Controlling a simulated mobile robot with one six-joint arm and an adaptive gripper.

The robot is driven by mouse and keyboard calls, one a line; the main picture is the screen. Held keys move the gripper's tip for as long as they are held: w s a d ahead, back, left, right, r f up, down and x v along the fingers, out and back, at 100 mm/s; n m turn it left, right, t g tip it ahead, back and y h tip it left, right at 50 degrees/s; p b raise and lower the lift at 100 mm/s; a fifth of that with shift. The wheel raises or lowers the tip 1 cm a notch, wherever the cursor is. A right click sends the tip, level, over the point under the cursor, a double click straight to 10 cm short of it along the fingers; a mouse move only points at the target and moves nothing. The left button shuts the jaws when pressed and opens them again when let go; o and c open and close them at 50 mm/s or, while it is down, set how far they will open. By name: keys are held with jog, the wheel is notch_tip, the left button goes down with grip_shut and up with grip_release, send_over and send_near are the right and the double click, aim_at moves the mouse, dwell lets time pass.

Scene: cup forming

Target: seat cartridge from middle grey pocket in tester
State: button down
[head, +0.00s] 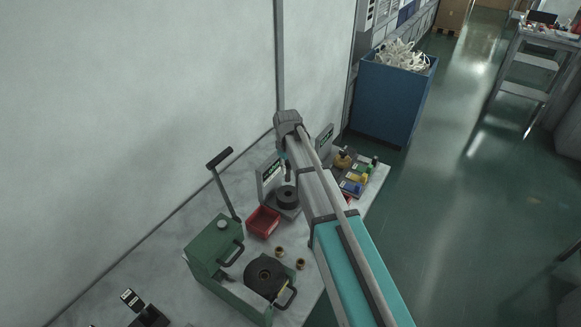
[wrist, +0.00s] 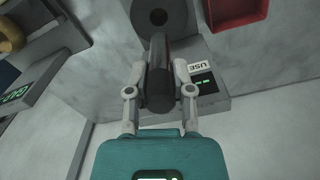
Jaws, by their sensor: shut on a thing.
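My gripper (wrist: 160,72) is shut on a dark cylindrical cartridge (wrist: 160,95) in the wrist view, with one finger on each side of it. The cartridge's far end points toward the tester (wrist: 187,17), a dark round block with a central hole. Its end lies just below that hole in the picture; I cannot tell whether they touch. In the head view the tester (head: 288,199) stands on a grey base beside an upright display. My arm hides most of my gripper there, and I cannot make out the cartridge. The pocket tray (head: 348,190) lies right of my arm.
A red bin (head: 263,222) stands near the tester. A green press (head: 213,245) with a tall lever is at the left, and brass rings (head: 279,252) lie loose beside it. A second display (head: 325,139) stands behind my arm. The wall runs close along the table's back.

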aim_at(288, 178)
jog(key=shift+f, duration=0.1)
jog(key=shift+f+b, duration=2.8)
jog(key=shift+b, duration=0.1)
jog(key=shift+d+f+b, duration=0.1)
jog(key=shift+f+b, duration=2.7)
dwell(0.8)
jog(key=shift+c, duration=2.1)
grip_release()
jog(key=shift+r, duration=0.2)
